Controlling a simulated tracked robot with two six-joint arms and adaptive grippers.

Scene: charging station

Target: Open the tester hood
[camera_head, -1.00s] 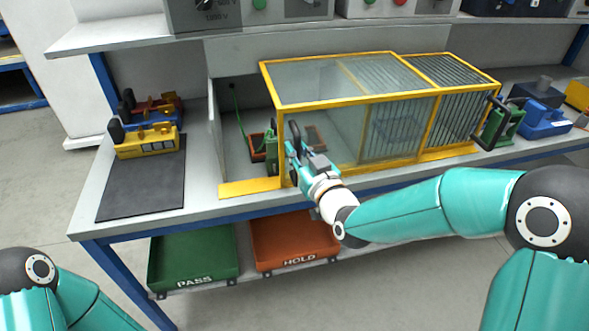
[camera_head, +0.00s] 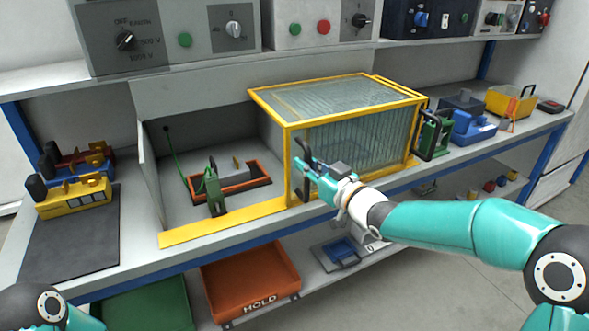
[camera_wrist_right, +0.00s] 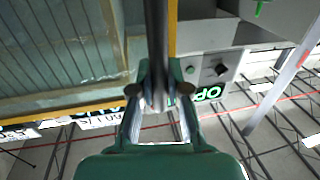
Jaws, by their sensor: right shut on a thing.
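The tester hood (camera_head: 287,165) is a clear cover in a yellow frame on the bench. It sits over the right part of the tester, largely overlapping the barred section. The bay to its left is uncovered, showing an orange cradle (camera_head: 262,184) and a green clamp (camera_head: 212,190). My right gripper (camera_head: 303,170) is shut on the hood's upright black handle at the hood's left front edge. In the right wrist view the black handle (camera_wrist_right: 157,40) passes between the fingers (camera_wrist_right: 157,95). My left gripper is out of view; only part of that arm shows at bottom left.
A dark mat (camera_head: 70,245) at left has a yellow device (camera_head: 75,197) and others behind it. Green and blue devices (camera_head: 470,128) stand right of the hood. An orange HOLD tray (camera_head: 250,280) and a green tray (camera_head: 145,305) are below. Control panels line the shelf above.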

